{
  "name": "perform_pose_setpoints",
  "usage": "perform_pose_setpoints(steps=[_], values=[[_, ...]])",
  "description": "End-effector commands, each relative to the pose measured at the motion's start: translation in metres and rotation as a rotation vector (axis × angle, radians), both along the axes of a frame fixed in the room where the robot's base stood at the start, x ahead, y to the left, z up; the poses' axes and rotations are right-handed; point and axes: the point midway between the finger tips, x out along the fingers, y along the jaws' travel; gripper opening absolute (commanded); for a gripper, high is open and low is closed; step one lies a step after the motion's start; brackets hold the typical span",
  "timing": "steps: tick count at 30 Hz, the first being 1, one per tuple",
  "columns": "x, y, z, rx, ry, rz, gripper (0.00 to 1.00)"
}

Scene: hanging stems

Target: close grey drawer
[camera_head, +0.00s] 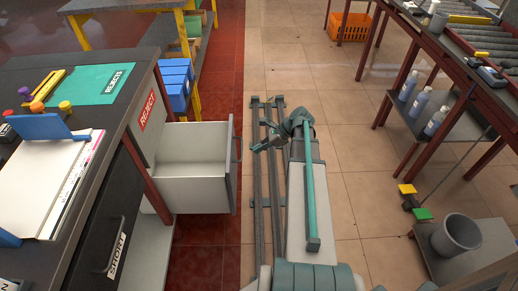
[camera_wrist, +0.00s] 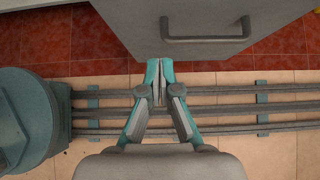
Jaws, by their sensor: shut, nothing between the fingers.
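The grey drawer (camera_head: 190,190) is pulled out to the right from the cabinet under the dark bench in the head view, and its inside looks empty. Its front carries a bar handle (camera_head: 237,150). In the wrist view the drawer front (camera_wrist: 130,15) and its handle (camera_wrist: 205,39) are at the top, ahead of my fingers. My gripper (camera_head: 257,147) is just right of the drawer front in the head view. In the wrist view my gripper (camera_wrist: 159,68) has its fingers together with nothing between them, a little left of the handle's middle, apart from it.
The bench (camera_head: 118,125) has a dark drawer labelled SHORT (camera_head: 118,245) nearer to me. A table with bottles (camera_head: 421,103) and a grey bin (camera_head: 457,235) are on the right.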

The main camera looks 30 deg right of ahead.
Motion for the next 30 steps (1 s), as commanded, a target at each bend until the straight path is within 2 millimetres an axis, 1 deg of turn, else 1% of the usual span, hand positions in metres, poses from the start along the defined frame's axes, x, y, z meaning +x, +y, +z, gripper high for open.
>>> perform_pose_setpoints(steps=[1,11,15,19,24,30], values=[[0.003,0.007,-0.009,0.001,0.002,0.003,0.00],[0.027,0.045,-0.054,0.001,0.002,0.004,0.00],[0.037,0.062,-0.051,0.000,-0.001,0.004,0.00],[0.044,0.072,-0.051,-0.001,0.001,0.003,0.00],[0.047,0.076,-0.050,-0.001,0.000,0.001,0.00],[0.047,0.077,-0.050,-0.001,0.000,0.001,0.00]])
